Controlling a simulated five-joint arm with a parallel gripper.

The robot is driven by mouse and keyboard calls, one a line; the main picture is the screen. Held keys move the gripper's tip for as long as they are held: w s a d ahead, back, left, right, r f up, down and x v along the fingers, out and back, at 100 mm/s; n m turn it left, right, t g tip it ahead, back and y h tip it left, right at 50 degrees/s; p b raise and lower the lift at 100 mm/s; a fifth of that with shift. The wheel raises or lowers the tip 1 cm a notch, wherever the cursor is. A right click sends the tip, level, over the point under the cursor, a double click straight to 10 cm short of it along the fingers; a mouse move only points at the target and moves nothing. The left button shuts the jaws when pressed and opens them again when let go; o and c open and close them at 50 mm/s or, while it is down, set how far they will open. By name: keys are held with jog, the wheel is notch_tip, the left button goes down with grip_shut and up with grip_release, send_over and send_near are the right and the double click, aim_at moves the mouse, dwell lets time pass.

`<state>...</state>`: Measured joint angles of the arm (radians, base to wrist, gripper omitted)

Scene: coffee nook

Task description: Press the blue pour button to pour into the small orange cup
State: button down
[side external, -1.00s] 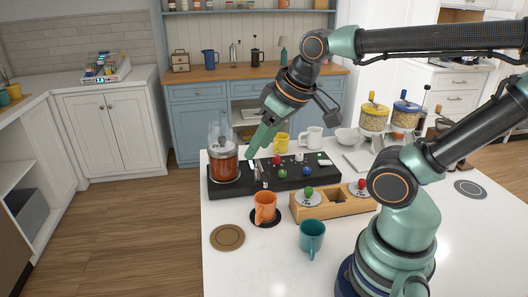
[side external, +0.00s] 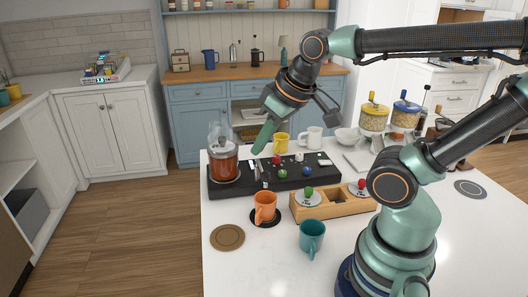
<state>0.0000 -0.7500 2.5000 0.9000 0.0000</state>
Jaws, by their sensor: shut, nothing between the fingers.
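The blue button (side external: 307,172) is a small round knob on the front right part of the black panel (side external: 322,184). The small orange cup (side external: 264,207) stands upright on a dark round coaster in front of the panel. My gripper (side external: 259,149) is shut and empty, pointing down at the panel's back edge. It is left of the blue button and apart from it in the picture. A glass jug of reddish-brown liquid (side external: 223,166) stands at the panel's left end. Whether the gripper touches anything cannot be told.
Red (side external: 276,160) and green (side external: 283,173) knobs and small levers sit on the panel. A wooden holder (side external: 335,208) and a teal mug (side external: 312,236) stand in front. Yellow (side external: 281,142) and white mugs (side external: 311,138) stand behind. The front left table holds a brown coaster (side external: 227,237).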

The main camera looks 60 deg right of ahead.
dwell(0.9)
jog(key=m+h, duration=0.5)
jog(key=m, duration=1.2)
send_over(307, 170)
notch_tip(307, 170, down, 9)
jog(key=shift+f, duration=0.15)
jog(key=shift+f, duration=0.15)
jog(key=shift+f, duration=4.25)
jog(key=shift+f, duration=0.15)
jog(key=shift+f, duration=0.3)
